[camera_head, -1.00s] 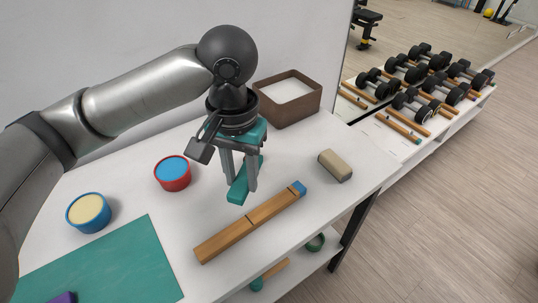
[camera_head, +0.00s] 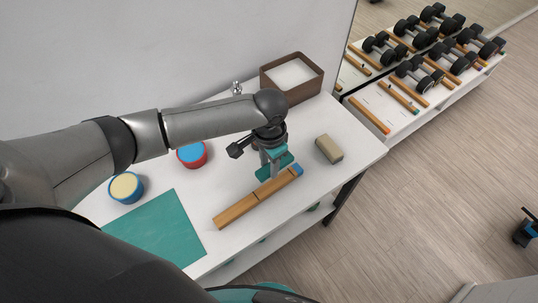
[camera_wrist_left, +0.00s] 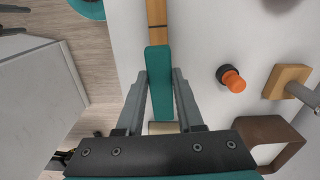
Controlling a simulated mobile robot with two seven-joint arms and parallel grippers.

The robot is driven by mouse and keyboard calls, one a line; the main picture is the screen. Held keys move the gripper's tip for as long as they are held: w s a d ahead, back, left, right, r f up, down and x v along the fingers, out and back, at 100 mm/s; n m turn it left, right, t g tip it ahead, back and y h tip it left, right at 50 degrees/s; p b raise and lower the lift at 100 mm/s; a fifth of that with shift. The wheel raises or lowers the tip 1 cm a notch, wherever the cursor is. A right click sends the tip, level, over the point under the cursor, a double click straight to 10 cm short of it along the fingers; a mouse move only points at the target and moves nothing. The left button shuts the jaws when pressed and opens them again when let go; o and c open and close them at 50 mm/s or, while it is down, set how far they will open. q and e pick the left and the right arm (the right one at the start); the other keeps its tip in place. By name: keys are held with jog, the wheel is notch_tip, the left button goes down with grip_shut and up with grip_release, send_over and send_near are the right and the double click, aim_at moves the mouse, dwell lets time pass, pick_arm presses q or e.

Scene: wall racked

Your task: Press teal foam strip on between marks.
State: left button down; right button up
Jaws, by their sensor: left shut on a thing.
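The teal foam strip (camera_head: 268,173) is between the fingers of my left gripper (camera_head: 270,168), shut on it. In the wrist view the strip (camera_wrist_left: 158,62) runs lengthwise between the fingertips, in line with the wooden bar (camera_wrist_left: 156,18). In the head view the wooden bar (camera_head: 240,208) lies on the white table, with thin dark marks across it and a blue end (camera_head: 297,169). The strip shows over the far edge of the bar's right half, about parallel to it. I cannot tell whether they touch. My right gripper is not in view.
A tan block (camera_head: 329,149) lies right of the bar. A brown tray (camera_head: 314,88) stands behind. A red tub (camera_head: 192,155), a blue tub (camera_head: 126,188) and a green mat (camera_head: 160,228) are left. The wrist view shows an orange-topped knob (camera_wrist_left: 233,81).

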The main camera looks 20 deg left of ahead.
pick_arm(q)
jog(key=shift+f, duration=0.1)
dwell(0.3)
jog(key=shift+p, duration=0.5)
jog(key=shift+f+b, duration=2.15)
jog(key=shift+f, duration=1.95)
jog(key=shift+f, duration=0.15)
jog(key=shift+c, duration=2.3)
grip_release()
notch_tip(320, 180, up, 15)
jog(key=shift+r+p, duration=0.15)
jog(key=shift+p, duration=0.8)
